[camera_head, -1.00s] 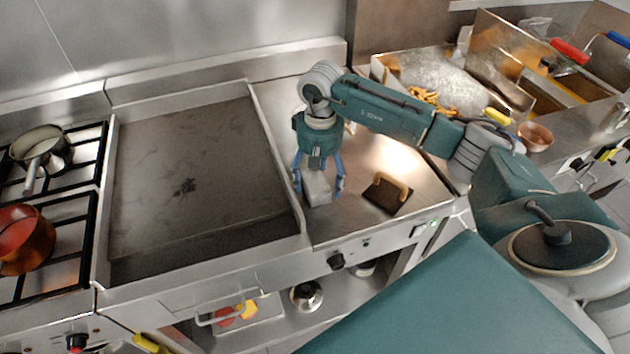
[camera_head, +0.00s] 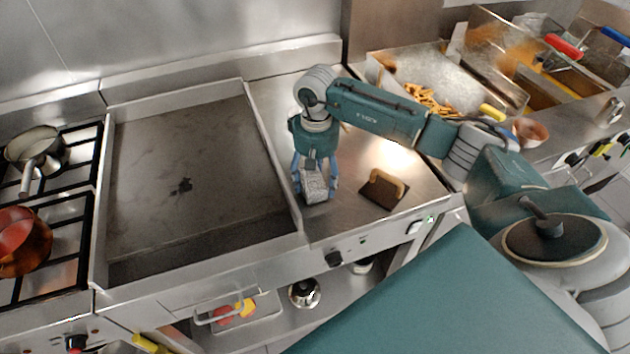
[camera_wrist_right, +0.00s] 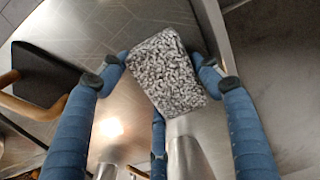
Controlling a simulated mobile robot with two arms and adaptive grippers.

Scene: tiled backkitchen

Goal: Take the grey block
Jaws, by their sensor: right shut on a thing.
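The grey block (camera_head: 315,188) is on the steel counter between the griddle and the fryer. Its face looks speckled grey in the right wrist view (camera_wrist_right: 168,73). My right gripper (camera_head: 314,184) reaches down from above and is shut on the block, with blue fingers on both sides of it. In the right wrist view the fingertips (camera_wrist_right: 162,72) sit at the block's left and right edges. I cannot tell whether the block still touches the counter. My left gripper is not in view.
A dark press with a wooden handle (camera_head: 384,189) lies on the counter to the right of the block. The griddle (camera_head: 190,185) is to the left, its raised rim close to the gripper. A fryer with fries (camera_head: 430,98) stands at the back right.

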